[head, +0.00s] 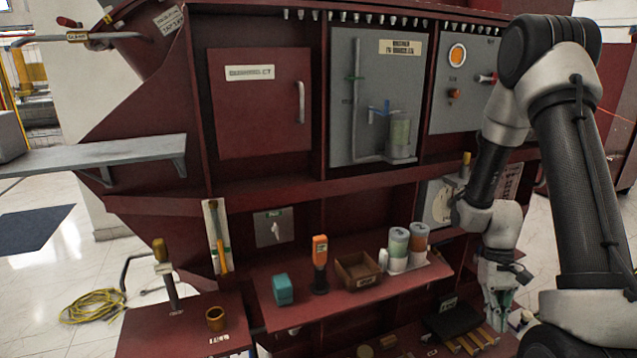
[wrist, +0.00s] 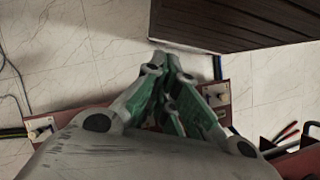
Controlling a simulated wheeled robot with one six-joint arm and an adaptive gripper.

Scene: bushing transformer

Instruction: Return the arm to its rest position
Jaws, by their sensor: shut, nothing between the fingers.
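My gripper (head: 508,308) hangs at the lower right of the head view, pointing down beside the red transformer cabinet's lower shelves. In the wrist view my gripper (wrist: 172,75) has its green-sided fingers together, with nothing between them. My arm runs down the right side of the head view, bent at the elbow. The red cabinet (head: 262,185) fills the middle of the head view.
A red shelf (head: 345,300) holds a teal box (head: 283,289), an orange handheld device (head: 320,262), a brown tray (head: 357,270) and canisters (head: 398,246). Black-handled tools lie lower, near my gripper. A grey ledge (head: 90,155) juts out left. A yellow cable coil (head: 92,306) lies on the floor.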

